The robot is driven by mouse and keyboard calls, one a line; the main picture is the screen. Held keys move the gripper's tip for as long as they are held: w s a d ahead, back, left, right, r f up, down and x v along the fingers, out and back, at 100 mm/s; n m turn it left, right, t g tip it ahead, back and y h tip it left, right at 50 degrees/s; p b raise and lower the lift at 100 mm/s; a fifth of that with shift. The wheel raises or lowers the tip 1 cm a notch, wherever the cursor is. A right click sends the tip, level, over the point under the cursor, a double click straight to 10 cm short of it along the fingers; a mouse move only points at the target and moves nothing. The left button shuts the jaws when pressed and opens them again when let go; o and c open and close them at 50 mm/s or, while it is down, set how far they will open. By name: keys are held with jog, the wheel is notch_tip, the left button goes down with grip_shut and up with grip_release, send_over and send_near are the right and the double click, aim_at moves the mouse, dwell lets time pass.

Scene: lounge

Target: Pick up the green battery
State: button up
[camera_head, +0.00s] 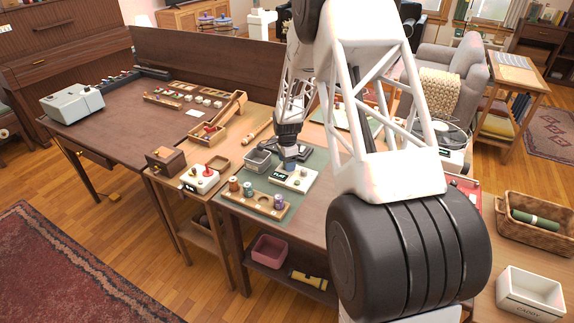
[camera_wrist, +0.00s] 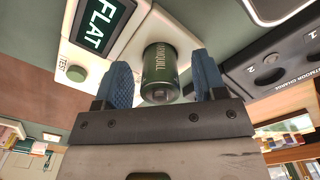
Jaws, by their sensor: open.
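The green battery (camera_wrist: 159,75) stands between the two blue-padded fingers of my gripper (camera_wrist: 160,85) in the wrist view, with a gap on each side. In the head view my gripper (camera_head: 289,165) is over the white tester (camera_head: 295,180) on the green mat, and the battery is hidden there. The gripper is open.
A grey metal tin (camera_head: 257,161) stands left of my gripper. A white box with a red knob (camera_head: 200,180) is farther left. A wicker basket (camera_head: 537,222) and white caddy (camera_head: 530,293) are at right.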

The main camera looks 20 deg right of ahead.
jog(key=c, duration=1.1)
jog(key=shift+r, duration=0.8)
notch_tip(320, 180, up, 2)
jog(key=shift+r, duration=0.1)
jog(key=s, duration=0.5)
jog(key=s+a, duration=0.1)
jog(key=s, duration=0.4)
jog(key=s+a+r, duration=0.1)
jog(key=s, duration=0.5)
jog(key=shift+r, duration=0.1)
jog(key=shift+w, duration=0.25)
